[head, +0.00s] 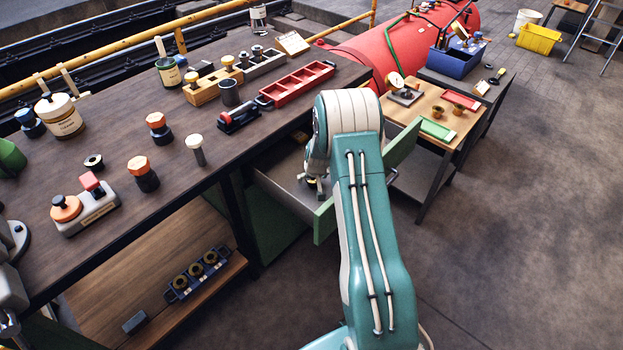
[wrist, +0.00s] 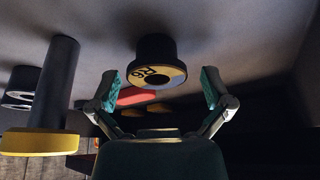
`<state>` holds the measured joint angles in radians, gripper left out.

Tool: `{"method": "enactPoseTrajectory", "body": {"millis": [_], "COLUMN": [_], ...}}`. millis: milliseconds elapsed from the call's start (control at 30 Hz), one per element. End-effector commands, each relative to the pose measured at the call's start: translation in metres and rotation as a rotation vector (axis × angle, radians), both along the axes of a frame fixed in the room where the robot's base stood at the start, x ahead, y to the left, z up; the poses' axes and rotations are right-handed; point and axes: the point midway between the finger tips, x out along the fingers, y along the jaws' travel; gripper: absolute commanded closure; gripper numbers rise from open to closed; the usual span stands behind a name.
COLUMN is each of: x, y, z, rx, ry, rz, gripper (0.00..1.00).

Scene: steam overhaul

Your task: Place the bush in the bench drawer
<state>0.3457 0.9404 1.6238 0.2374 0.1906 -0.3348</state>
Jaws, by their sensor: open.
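In the wrist view, a dark bush (wrist: 155,46) with a yellow-and-blue marked end face and a round bore is just beyond my fingertips. It appears to be against the grey drawer floor (wrist: 225,25); exact contact is hard to tell. My gripper (wrist: 160,84) is open, with one teal-padded finger on each side and an empty gap between them. In the head view, my gripper (head: 319,186) is low inside the pulled-out bench drawer (head: 325,221), which has a green front. My arm hides much of the drawer, and the bush is not clear there.
A dark cylinder with a yellow flange (wrist: 40,143) stands left of the bush in the wrist view. The bench top (head: 215,195) holds several parts, a red tray (head: 297,86) and jars. A side table (head: 405,110) stands right of the drawer. The floor at right is clear.

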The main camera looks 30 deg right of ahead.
Motion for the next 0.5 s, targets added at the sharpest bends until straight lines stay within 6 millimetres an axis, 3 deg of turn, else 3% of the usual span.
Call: {"method": "enactPoseTrajectory", "body": {"millis": [500], "x": [-0.033], "y": [0.008], "z": [0.085], "rx": [-0.002], "ry": [-0.004], "rz": [0.001], "gripper": [0.00]}}
